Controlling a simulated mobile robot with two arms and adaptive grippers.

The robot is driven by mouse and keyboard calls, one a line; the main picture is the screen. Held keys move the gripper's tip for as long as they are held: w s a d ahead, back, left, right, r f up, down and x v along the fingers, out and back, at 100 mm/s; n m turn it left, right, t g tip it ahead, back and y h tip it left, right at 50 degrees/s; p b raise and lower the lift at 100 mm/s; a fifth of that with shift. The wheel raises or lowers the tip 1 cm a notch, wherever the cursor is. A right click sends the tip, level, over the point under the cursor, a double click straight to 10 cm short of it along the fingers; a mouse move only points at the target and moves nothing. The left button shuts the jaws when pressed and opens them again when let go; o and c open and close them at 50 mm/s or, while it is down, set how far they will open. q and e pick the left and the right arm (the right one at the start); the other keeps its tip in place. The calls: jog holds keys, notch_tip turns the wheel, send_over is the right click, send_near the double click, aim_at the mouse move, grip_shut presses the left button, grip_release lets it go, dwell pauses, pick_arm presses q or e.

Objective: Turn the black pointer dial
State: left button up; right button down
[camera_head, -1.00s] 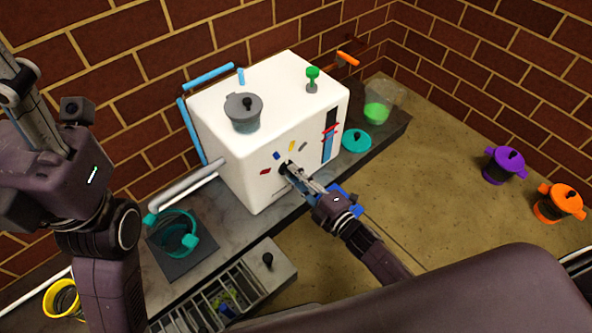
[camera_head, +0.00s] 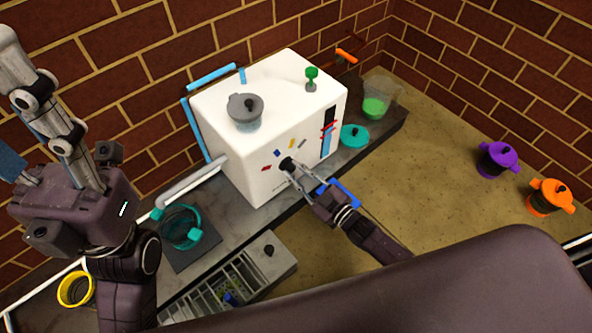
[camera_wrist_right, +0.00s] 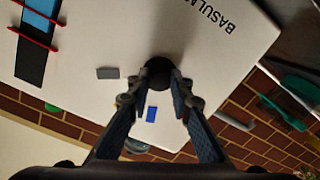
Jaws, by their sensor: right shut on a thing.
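The black pointer dial (camera_head: 287,163) sits on the front of a white machine (camera_head: 235,170). It also shows in the right wrist view (camera_wrist_right: 158,71) as a round dark knob. My right gripper (camera_head: 293,170) is at the dial, with its fingers on either side and shut on it. The fingers partly hide the dial, and I cannot tell where its pointer points. Red (camera_head: 266,168), blue (camera_head: 277,154), yellow (camera_head: 292,143) and grey (camera_head: 302,143) marks surround it. My left gripper (camera_head: 35,110) is raised at the far left, away from the machine; its jaw opening is unclear.
A grey pot (camera_head: 245,110) and a green knob (camera_head: 311,73) are on the machine's top. A teal lid (camera_head: 354,136) and a beaker with green contents (camera_head: 375,108) stand to its right. A teal pot (camera_head: 180,228) stands left. Purple (camera_head: 497,160) and orange (camera_head: 550,197) pots are far right.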

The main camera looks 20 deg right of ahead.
jog(key=shift+m, duration=0.6)
jog(key=c, duration=1.7)
grip_release()
jog(key=shift+c, duration=0.2)
jog(key=v, duration=1.2)
